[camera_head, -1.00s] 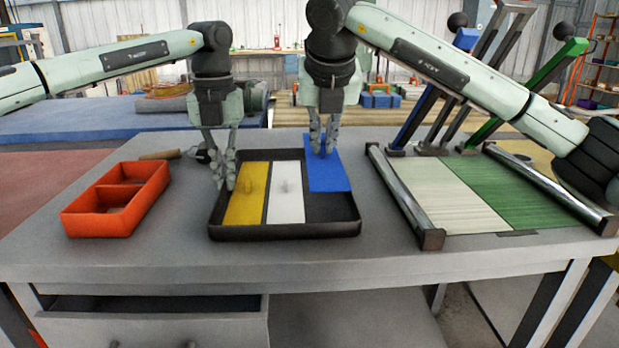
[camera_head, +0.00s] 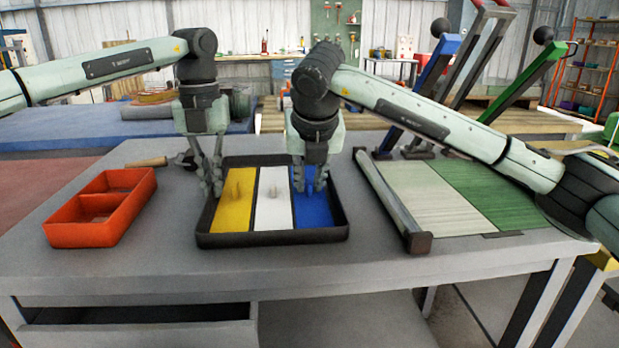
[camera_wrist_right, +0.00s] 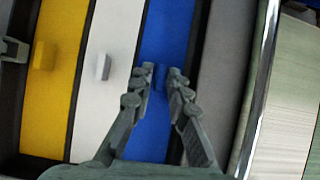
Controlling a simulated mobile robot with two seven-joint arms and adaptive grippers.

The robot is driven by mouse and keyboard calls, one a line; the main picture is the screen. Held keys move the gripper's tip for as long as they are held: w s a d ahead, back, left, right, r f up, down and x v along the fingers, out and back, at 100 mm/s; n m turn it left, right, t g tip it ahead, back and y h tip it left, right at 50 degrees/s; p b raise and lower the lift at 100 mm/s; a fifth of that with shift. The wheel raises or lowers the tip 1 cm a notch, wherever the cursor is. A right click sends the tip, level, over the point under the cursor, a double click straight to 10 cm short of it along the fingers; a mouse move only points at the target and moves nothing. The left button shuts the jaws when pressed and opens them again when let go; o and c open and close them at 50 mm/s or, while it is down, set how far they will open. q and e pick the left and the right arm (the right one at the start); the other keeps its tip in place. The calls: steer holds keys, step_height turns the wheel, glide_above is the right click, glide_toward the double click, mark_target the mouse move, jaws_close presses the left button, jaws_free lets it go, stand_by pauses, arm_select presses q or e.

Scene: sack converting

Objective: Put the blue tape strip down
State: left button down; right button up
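The blue tape strip (camera_head: 312,212) lies flat in the right-hand slot of the black tray (camera_head: 272,239), beside the white strip (camera_head: 272,208) and the yellow strip (camera_head: 235,210). My right gripper (camera_head: 309,186) is low over the blue strip. In the right wrist view its fingertips (camera_wrist_right: 160,72) stand on either side of the blue strip's small tab (camera_wrist_right: 157,80), with slim gaps showing, so it looks open. My left gripper (camera_head: 212,190) is at the tray's left edge beside the yellow strip. Its fingers are slightly apart and empty.
An orange two-part bin (camera_head: 98,221) stands left of the tray. A wooden-handled tool (camera_head: 147,162) lies behind it. A board with pale and green panels (camera_head: 440,195) between metal rails is to the right. The table's front strip is clear.

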steer(key=shift+o, duration=0.5)
steer(key=shift+r, duration=0.1)
steer(key=shift+r, duration=0.2)
steer(key=v, duration=1.1)
steer(key=shift+s+r, duration=0.3)
arm_select(q)
steer(key=c, duration=1.6)
jaws_free()
steer(key=shift+c, duration=0.2)
steer(key=shift+r, duration=0.1)
